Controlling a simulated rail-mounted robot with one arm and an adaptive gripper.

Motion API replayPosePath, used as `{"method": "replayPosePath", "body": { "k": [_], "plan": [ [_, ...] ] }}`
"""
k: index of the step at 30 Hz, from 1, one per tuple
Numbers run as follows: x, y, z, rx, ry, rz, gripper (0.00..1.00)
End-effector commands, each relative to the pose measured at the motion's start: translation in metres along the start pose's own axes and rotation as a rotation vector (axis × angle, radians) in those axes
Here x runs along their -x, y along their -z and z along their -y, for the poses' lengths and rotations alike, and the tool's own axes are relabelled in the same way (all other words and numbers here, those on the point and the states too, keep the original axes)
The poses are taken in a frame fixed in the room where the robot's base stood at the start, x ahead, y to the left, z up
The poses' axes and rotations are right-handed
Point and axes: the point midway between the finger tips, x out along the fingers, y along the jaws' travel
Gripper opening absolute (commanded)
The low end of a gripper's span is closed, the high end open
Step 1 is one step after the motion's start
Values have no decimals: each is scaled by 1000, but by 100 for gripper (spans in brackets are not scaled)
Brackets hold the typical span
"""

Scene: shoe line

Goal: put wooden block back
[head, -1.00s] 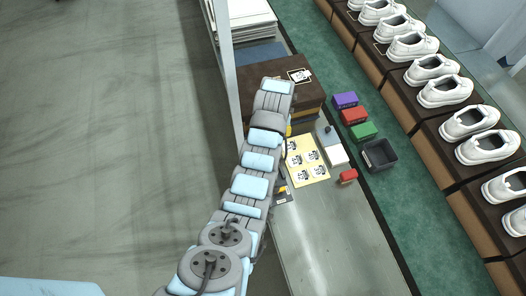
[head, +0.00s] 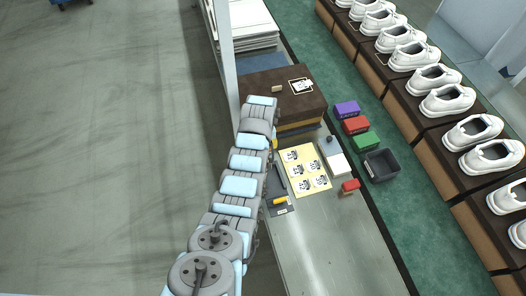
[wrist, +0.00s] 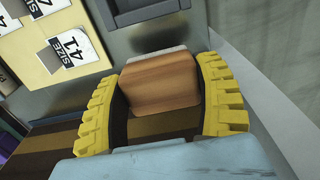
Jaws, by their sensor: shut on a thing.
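In the wrist view, a wooden block (wrist: 160,82) with reddish-brown grain sits between the two yellow ribbed fingers of my gripper (wrist: 165,68), which is shut on it. A grey surface lies beyond the block; I cannot tell whether the block touches it. In the head view, the held block and most of my gripper are hidden behind my arm, left of the yellow label sheet (head: 307,170).
A brown box (head: 283,87) stands behind, with a card and a small tan piece (head: 277,88) on top. A dark tool with a yellow handle (head: 280,201) lies nearby. Right are coloured boxes (head: 356,125), a black bin (head: 381,164) and a red stamp (head: 350,186). The front bench is clear.

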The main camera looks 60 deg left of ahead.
Motion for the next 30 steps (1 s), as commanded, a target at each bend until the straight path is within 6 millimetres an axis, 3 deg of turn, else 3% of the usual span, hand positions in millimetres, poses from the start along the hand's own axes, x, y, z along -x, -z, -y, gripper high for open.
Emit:
{"method": "replayPosePath", "body": {
  "k": [13,27,28,30],
  "plan": [
    [-33,0,0,-1,0,2,40],
    [-40,0,0,-1,0,0,40],
    [-40,0,0,-1,0,0,72],
    [-39,0,0,-1,0,0,92]
  ]
}}
